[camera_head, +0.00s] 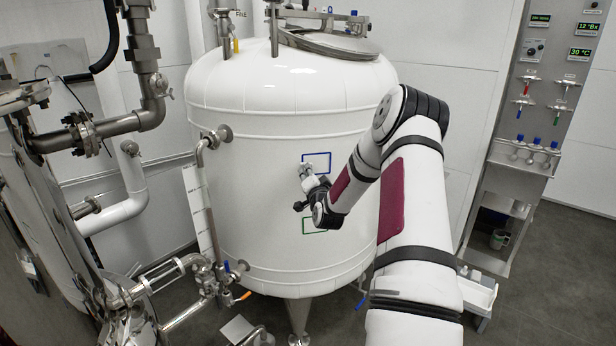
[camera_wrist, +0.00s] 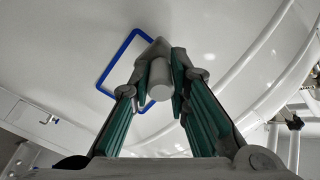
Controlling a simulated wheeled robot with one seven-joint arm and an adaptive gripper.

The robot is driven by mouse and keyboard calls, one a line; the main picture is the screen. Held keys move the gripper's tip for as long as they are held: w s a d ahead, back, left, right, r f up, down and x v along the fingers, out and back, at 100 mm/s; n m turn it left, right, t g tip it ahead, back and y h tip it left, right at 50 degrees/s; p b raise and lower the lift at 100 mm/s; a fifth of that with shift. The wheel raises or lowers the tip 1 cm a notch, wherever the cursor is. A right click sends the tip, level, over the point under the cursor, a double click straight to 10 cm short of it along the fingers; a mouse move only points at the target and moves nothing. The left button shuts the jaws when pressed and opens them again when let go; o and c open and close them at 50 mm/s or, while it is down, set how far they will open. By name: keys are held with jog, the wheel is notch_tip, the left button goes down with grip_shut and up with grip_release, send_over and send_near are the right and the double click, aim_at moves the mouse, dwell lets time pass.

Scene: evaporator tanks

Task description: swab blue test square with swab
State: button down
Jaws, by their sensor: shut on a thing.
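The blue test square (camera_head: 316,154) is a blue outline on the white tank wall. It also shows in the wrist view (camera_wrist: 119,62), beyond my gripper and partly hidden by it. My gripper (camera_head: 307,172) is at the lower left of the square in the head view. In the wrist view my gripper (camera_wrist: 163,85) is shut on a grey rounded cylinder, the swab (camera_wrist: 159,73), whose end points back toward the camera. The swab's far tip is hidden, so I cannot tell whether it touches the wall.
The white tank (camera_head: 260,130) stands in the middle. A green outlined square (camera_head: 314,233) is below, partly behind my arm. Pipes and valves (camera_head: 205,265) stand left of the tank. A grey panel (camera_head: 535,110) with displays and hanging tools is at right.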

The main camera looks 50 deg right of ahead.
jog(key=shift+b+x, duration=0.5)
jog(key=shift+x, duration=0.55)
dwell(0.4)
jog(key=shift+s+d, duration=0.1)
jog(key=shift+s+d, duration=0.7)
jog(key=shift+d, duration=0.3)
jog(key=shift+s+d+p, duration=0.25)
jog(key=shift+s+d, duration=0.3)
jog(key=shift+d, duration=0.3)
jog(key=shift+s+d+p, duration=0.25)
jog(key=shift+s+d, duration=0.25)
jog(key=shift+d, duration=0.35)
jog(key=shift+s+d+p, duration=0.25)
jog(key=shift+s+d, duration=0.3)
jog(key=shift+d, duration=0.35)
jog(key=shift+w, duration=0.1)
